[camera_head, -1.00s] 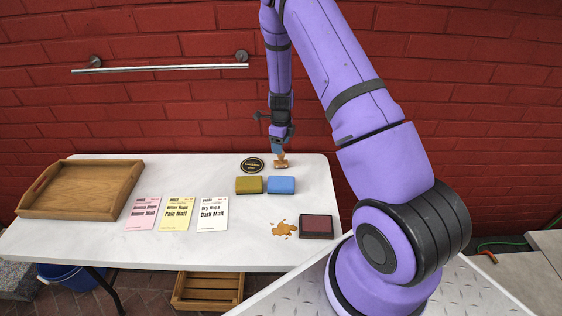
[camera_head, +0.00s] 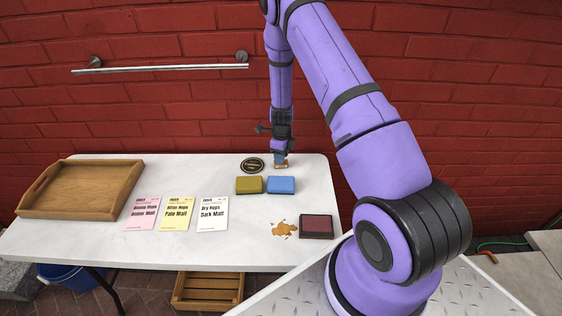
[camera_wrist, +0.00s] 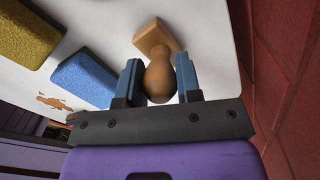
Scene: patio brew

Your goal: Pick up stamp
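The stamp (camera_wrist: 157,76) has a rounded wooden handle and a square wooden base. In the wrist view its handle sits between the two blue fingers of my gripper (camera_wrist: 159,82). The fingers stand apart on either side of the handle, with a visible gap at least on the right. In the head view the stamp (camera_head: 281,166) stands at the back of the white table, and my gripper (camera_head: 280,157) is lowered over it, hiding most of its handle.
A blue sponge (camera_head: 281,185) and a yellow sponge (camera_head: 249,185) lie just in front. A round black coaster (camera_head: 252,165) lies to the left. An ink pad (camera_head: 316,226), a brown spill (camera_head: 284,229), several cards (camera_head: 177,213) and a wooden tray (camera_head: 80,188) are also on the table (camera_head: 120,250).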

